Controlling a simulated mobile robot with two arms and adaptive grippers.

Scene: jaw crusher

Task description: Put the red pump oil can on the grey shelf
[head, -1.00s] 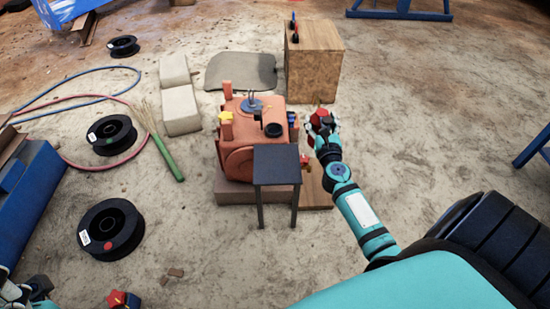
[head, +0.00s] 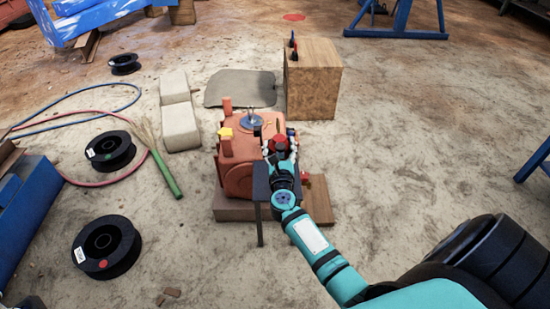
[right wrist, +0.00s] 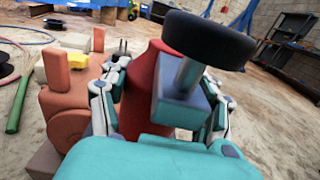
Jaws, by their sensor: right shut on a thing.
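The red pump oil can (head: 280,143) is in my right gripper (head: 280,156), by the front right of the orange machine. In the right wrist view the can's red body (right wrist: 139,95) stands between the two fingers, which are shut on it. The grey shelf (head: 261,182) is a small dark stand in front of the machine. My left gripper is not clearly in view.
A wooden box (head: 313,85) stands behind. Black spools (head: 107,248) and hoses lie left. A black disc (right wrist: 210,40) blocks part of the wrist view.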

